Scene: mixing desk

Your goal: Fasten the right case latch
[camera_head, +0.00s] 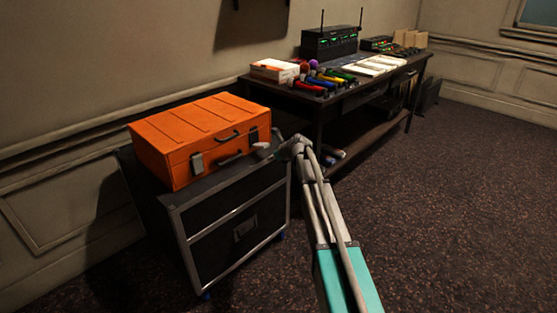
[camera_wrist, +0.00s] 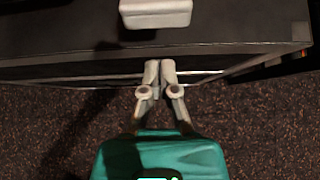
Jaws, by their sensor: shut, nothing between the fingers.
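The orange case (camera_head: 200,130) sits closed on top of a black cabinet. Its left latch (camera_head: 197,163) is grey and lies upright against the front face. The right latch (camera_head: 262,146) is a light grey piece at the front's right end and seems to stick outward. It also shows in the wrist view as a pale block (camera_wrist: 155,13) at the top edge, ahead of my fingertips. My gripper (camera_wrist: 160,68) is shut and empty, just off the cabinet's front edge and apart from the latch. In the head view my gripper (camera_head: 277,150) is right of the case.
The black cabinet (camera_head: 235,230) stands on dark carpet, its top edge close to my fingers. A long desk (camera_head: 345,98) at the back right holds coloured microphones, white papers and a radio receiver rack (camera_head: 330,42). The carpet to the right is clear.

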